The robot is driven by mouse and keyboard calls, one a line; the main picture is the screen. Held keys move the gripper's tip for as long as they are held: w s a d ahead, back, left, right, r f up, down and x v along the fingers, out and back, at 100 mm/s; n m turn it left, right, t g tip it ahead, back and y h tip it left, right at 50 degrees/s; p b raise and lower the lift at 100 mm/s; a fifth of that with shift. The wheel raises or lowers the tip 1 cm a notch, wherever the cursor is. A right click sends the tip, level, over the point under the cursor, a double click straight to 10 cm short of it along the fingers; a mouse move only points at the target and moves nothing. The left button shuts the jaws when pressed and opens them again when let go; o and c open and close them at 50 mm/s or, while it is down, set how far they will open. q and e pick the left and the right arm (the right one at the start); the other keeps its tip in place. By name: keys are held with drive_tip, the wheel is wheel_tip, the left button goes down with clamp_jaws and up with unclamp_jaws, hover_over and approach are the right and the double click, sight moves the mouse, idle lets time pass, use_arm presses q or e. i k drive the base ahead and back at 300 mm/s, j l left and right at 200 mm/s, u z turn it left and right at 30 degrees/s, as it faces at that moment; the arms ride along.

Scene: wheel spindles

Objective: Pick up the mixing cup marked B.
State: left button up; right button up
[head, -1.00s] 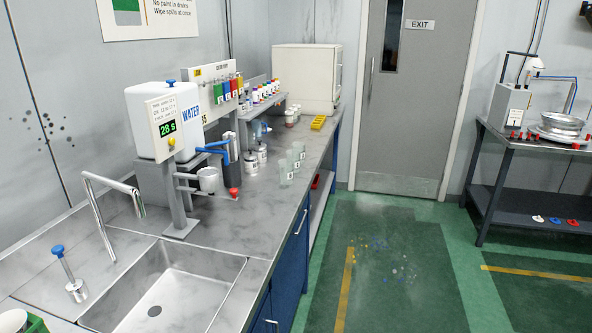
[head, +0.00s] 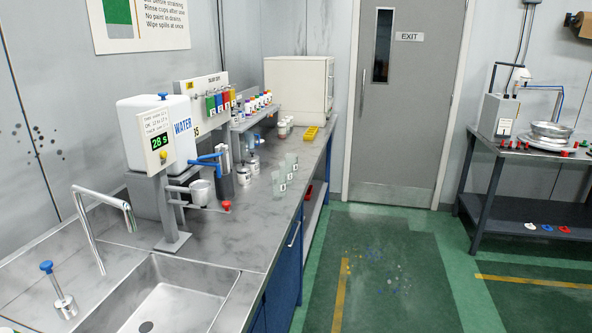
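Several translucent mixing cups stand upright in a row near the right edge of the steel counter (head: 230,236), past the sink. The nearest cup (head: 279,184), a middle cup (head: 284,172) and a farther cup (head: 291,160) each carry a small pale label. The letters are too small to read, so I cannot tell which is marked B. Neither of my grippers shows in the head view.
A sink (head: 172,300) with a tap (head: 103,230) is in front. A water tank (head: 152,130) with a "28 s" display stands by the wall. Lidded tins (head: 253,165) stand near the cups.

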sight(279, 178)
drive_tip(key=u, duration=0.95)
drive_tip(key=i+l+u, duration=0.2)
drive_tip(key=l+u, duration=0.25)
drive_tip(key=l, duration=0.15)
drive_tip(key=l+u, duration=0.85)
drive_tip(key=l, duration=0.4)
